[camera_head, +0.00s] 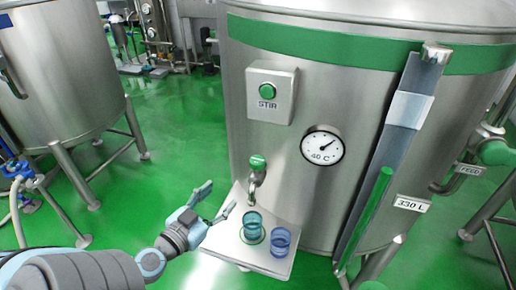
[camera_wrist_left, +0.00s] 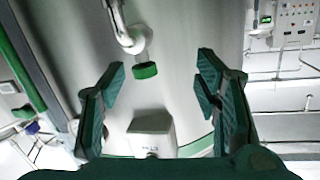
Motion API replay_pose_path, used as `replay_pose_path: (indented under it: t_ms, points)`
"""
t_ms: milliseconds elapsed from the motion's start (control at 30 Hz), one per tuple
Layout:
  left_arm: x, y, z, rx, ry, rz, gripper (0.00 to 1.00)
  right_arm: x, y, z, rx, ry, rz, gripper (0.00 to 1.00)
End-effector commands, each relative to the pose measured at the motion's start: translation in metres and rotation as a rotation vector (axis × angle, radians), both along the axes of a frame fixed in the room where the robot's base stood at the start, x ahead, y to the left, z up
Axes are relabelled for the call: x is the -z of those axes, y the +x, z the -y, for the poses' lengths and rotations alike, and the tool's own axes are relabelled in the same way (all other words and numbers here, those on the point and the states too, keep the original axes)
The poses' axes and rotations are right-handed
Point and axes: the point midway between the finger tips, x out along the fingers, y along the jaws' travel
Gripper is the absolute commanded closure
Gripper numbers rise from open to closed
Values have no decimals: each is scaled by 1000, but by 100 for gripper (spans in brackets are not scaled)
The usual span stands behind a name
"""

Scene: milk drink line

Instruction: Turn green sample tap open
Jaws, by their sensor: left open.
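The sample tap (camera_head: 257,178) sticks out of the front of the steel tank, with a green handle (camera_head: 257,161) on top and its spout pointing down. The left wrist view looks upside down at the tap (camera_wrist_left: 130,38) and its green handle (camera_wrist_left: 145,70). My left gripper (camera_head: 213,202) is open and empty, left of the tap and a little lower in the head view. In the left wrist view the green handle lies between the lines of the two spread fingers, apart from both. My right gripper is not in view.
A small shelf (camera_head: 228,244) under the tap carries a teal cup (camera_head: 252,228) and a blue cup (camera_head: 281,241). Above are the STIR button box (camera_head: 270,92) and a dial gauge (camera_head: 322,146). A sight tube with a green column (camera_head: 364,218) runs down the tank's right.

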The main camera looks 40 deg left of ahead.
Motion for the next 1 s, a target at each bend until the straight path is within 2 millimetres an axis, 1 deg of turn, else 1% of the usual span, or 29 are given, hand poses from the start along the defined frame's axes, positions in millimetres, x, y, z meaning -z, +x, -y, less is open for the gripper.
replay_pose_path:
  t_ms: [33,100,133,167,267,367,400,467,500,600,700,800,1000]
  points:
    - [-21,2,14,29,-73,62,43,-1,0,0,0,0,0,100]
    - [-38,6,25,52,-142,116,43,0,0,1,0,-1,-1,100]
    - [-41,8,26,56,-157,127,43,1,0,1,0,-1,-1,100]
    - [-42,12,27,56,-163,132,43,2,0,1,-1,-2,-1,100]
    - [-42,30,25,56,-167,137,43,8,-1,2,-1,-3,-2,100]
    - [-42,58,22,52,-167,138,43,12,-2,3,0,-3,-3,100]
    - [-43,70,21,51,-169,138,43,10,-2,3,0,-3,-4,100]
    - [-45,89,20,50,-170,136,43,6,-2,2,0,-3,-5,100]
    - [-46,100,18,49,-172,136,43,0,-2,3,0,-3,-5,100]
    - [-48,122,18,54,-173,133,43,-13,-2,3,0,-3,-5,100]
    - [-47,138,16,53,-168,130,43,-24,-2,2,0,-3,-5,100]
    - [-45,146,16,56,-167,128,43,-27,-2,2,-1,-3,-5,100]
    - [-41,148,16,57,-165,127,43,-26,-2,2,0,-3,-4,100]
